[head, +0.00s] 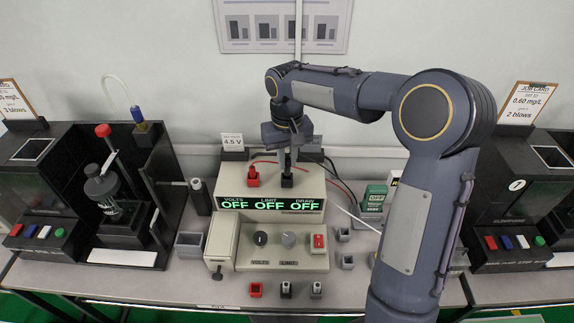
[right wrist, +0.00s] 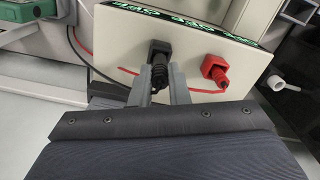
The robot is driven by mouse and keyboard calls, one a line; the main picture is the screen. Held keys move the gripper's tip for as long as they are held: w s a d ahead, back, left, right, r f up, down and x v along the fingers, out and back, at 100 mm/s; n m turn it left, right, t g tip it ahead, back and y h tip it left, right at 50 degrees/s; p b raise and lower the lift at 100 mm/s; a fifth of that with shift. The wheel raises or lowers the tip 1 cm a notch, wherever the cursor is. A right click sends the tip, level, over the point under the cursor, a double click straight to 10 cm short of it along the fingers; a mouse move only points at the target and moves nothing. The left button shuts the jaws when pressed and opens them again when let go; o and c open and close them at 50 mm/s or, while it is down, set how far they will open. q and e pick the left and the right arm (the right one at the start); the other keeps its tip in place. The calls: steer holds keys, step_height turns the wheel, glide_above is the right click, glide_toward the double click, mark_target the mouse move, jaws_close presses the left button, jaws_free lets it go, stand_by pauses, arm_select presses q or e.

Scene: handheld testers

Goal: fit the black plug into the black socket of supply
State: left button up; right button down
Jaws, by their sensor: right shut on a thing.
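The supply (head: 272,204) is a cream box with a dark display reading OFF in three places. My right gripper (head: 286,158) reaches down over its top from the right and is shut on the black plug (right wrist: 157,75). In the right wrist view, the black plug sits between the two grey fingers, its far end at the square black socket (right wrist: 159,47). The two look lined up and touching, but I cannot tell how deep the plug sits. A red plug (right wrist: 219,76) stands in the red socket beside it. My left gripper is not in view.
Red and black leads run behind the supply. A green meter (head: 373,198) stands to its right. Dark tester stations (head: 137,232) flank both sides.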

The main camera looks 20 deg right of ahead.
mark_target(287, 167)
steer(key=shift+w+d+f, duration=0.1)
steer(key=shift+w+f, duration=0.05)
steer(key=shift+f, duration=0.8)
steer(key=shift+w+f, duration=0.15)
steer(key=shift+f, duration=0.8)
steer(key=shift+f, duration=0.2)
steer(key=c, duration=1.4)
jaws_free()
steer(key=shift+r, duration=0.1)
